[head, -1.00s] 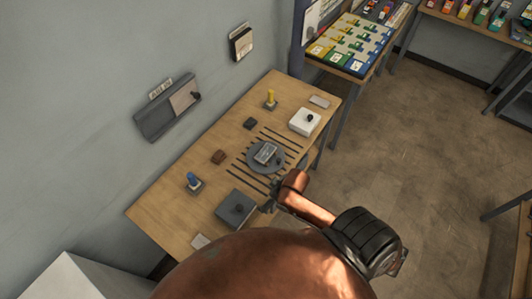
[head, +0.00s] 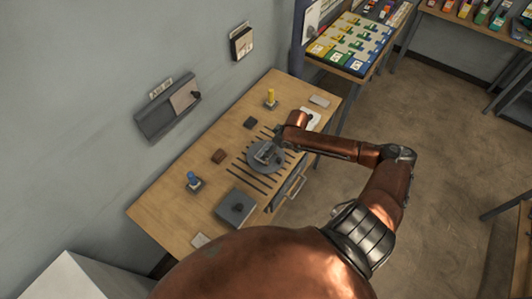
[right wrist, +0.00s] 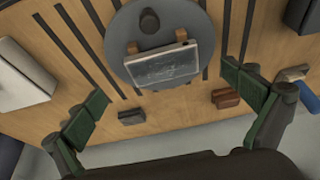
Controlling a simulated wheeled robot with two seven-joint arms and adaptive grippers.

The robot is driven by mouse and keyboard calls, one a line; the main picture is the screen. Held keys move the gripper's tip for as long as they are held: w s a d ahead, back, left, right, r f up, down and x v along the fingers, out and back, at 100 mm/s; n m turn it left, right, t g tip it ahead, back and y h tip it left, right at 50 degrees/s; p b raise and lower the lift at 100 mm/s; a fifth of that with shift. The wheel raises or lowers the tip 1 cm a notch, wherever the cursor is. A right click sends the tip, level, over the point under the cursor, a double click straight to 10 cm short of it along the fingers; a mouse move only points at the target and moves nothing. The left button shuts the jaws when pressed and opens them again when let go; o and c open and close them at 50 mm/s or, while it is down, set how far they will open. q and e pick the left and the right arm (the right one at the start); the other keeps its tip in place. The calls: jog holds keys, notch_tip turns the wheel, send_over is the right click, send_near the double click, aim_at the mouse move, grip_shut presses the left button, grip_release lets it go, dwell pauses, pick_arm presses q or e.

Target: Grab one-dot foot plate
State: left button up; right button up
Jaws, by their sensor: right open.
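No dot markings can be made out, so I cannot tell which part is the one-dot foot plate. A grey square plate with a black knob (head: 236,207) lies at the near end of the wooden table. A white square plate (head: 313,117) lies at the far end, partly hidden by my right arm; its edge shows in the right wrist view (right wrist: 18,80). Between them is a round grey disc (right wrist: 120,38) bearing a tilted framed plate (right wrist: 162,66). My left gripper is out of view.
Dark slots (head: 247,178) run beside the disc. A wall holder (head: 168,108) hangs above. Open floor lies right.

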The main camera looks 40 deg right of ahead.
aim_at(268, 144)
jog(key=x, duration=0.5)
jog(key=shift+a+f, duration=0.1)
jog(key=shift+a, duration=0.05)
jog(key=c, duration=1.5)
